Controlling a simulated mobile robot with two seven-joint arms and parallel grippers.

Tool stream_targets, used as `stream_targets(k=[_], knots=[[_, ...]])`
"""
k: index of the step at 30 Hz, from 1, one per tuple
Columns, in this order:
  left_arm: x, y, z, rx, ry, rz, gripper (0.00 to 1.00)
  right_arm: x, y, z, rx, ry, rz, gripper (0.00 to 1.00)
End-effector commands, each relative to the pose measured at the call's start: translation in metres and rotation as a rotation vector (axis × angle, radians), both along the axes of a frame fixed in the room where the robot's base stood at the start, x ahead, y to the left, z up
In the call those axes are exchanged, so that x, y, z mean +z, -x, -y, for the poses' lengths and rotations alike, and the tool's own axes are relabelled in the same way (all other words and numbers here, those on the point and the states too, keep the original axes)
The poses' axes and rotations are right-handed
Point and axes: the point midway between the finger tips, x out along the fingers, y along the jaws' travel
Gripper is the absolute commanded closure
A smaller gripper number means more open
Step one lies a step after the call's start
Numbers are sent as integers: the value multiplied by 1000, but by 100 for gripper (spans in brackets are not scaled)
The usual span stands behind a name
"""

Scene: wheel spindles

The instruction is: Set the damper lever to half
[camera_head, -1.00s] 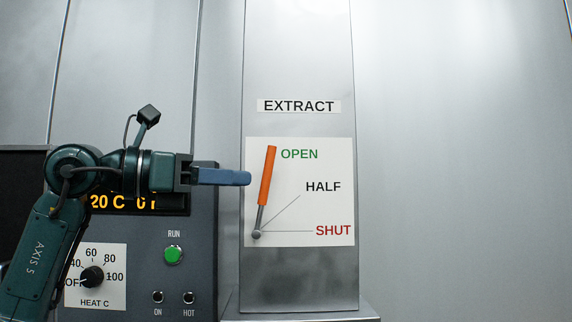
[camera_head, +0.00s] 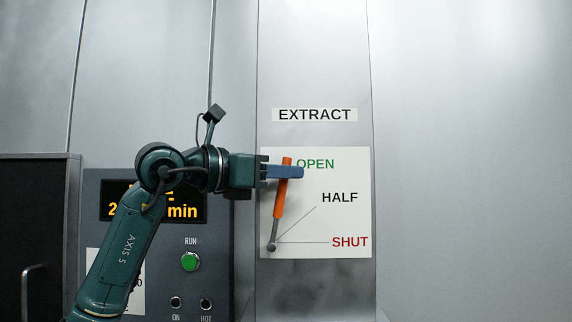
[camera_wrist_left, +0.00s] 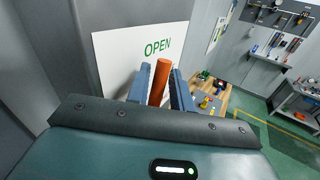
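The damper lever has an orange handle (camera_head: 279,200) and a grey shaft on a ball pivot, over a white plate (camera_head: 345,225) marked OPEN, HALF and SHUT. The lever stands nearly upright, tilted slightly right, by the OPEN mark. My left gripper (camera_head: 290,172) is at the upper part of the handle; its near finger crosses in front and hides a piece of it. In the left wrist view the handle (camera_wrist_left: 160,82) stands between the two blue fingers, which look apart, with little room either side. My right gripper is not in view.
A control panel (camera_head: 215,275) with a display and green RUN button (camera_head: 190,262) is at the left, partly behind my arm. An EXTRACT label (camera_head: 314,115) is above the plate. The wall to the right is bare. The wrist view shows a distant workbench (camera_wrist_left: 295,100).

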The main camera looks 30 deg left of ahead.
Motion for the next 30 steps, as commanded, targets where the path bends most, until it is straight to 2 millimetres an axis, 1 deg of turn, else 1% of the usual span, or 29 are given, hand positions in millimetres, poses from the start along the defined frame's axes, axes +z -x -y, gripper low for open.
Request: stream_targets(k=[4,11,12,14,20,30], knots=[[0,-7,3,-1,-1,-2,78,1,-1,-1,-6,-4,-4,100],[-1,-8,4,0,0,-1,78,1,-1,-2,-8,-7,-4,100],[-1,-8,4,0,0,-1,78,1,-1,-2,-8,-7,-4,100],[-1,-8,4,0,0,-1,83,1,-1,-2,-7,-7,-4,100],[-1,-7,4,0,0,-1,100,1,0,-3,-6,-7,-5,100],[-1,-7,4,-1,-1,-1,100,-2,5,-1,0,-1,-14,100]])
